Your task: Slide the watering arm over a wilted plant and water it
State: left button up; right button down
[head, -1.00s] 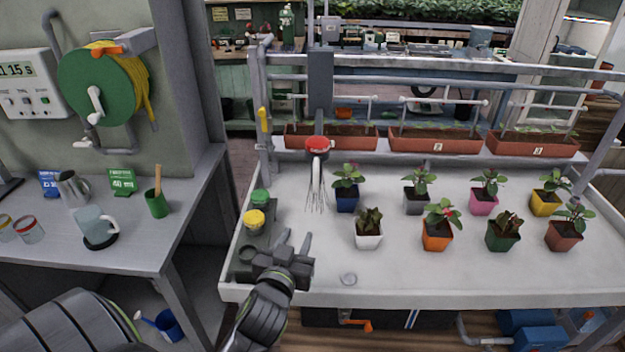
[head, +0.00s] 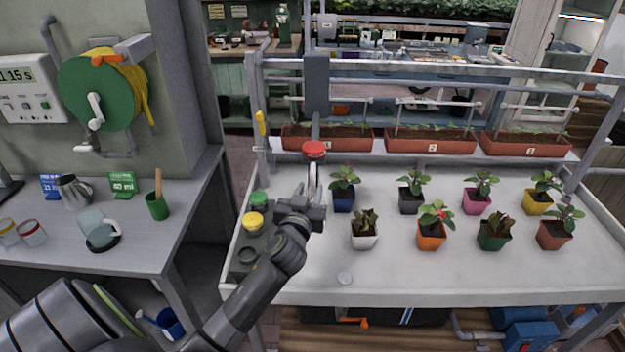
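The watering arm (head: 316,95) is a grey post on the rail behind the white table, with a red-topped head (head: 314,150) and a pale handle (head: 312,178) hanging below it. My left gripper (head: 312,196) is at the lower end of this handle; I cannot tell whether its fingers are closed on it. The head hangs left of the blue-potted plant (head: 343,190), over none of the pots. The plants in the white pot (head: 364,232) and the dark green pot (head: 494,230) look brownish and drooping. My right gripper is not in view.
Other upright plants stand in black, pink, yellow, orange (head: 431,235) and brown pots. Green and yellow buttons (head: 253,221) sit at the table's left edge. Three planters (head: 431,144) line the back.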

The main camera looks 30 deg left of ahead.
aim_at(312, 185)
pick_arm(q)
jog(key=shift+x, duration=1.9)
grip_shut()
